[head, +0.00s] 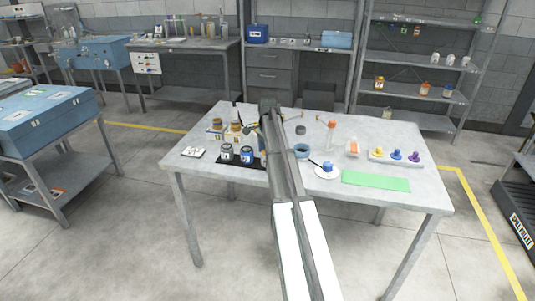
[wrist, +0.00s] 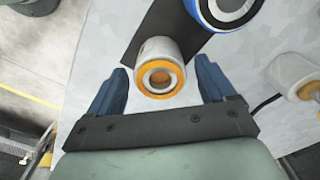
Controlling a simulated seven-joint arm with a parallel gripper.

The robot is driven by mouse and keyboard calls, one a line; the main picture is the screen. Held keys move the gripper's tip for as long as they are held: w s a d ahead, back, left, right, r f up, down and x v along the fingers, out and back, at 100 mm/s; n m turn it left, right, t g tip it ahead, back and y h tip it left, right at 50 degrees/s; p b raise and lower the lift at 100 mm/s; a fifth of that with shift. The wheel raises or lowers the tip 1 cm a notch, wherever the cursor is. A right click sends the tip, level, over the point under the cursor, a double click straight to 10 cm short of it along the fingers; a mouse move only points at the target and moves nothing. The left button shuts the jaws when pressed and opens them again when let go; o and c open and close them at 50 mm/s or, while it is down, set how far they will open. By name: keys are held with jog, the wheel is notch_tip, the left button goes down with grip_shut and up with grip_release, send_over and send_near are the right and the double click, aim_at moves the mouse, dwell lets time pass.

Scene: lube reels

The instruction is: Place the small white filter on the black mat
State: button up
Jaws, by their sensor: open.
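In the wrist view, a short white cylinder with an orange ring around its open centre (wrist: 160,68), which looks like the small white filter, sits between the spread fingers of my gripper (wrist: 162,86). My gripper is open, with a gap visible on both sides of the cylinder. A dark strip (wrist: 139,37) shows beside and behind it; I cannot tell whether the cylinder rests on this strip. In the head view, the black mat (head: 240,163) lies left of my arm under a grey can (head: 227,152) and a blue can (head: 247,155). My arm hides part of this area.
A blue-rimmed white cylinder (wrist: 228,10) and another white part (wrist: 296,75) are close by in the wrist view.

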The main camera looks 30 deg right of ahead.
notch_tip(320, 180, up, 12)
jog(key=shift+f, duration=0.2)
dwell(0.4)
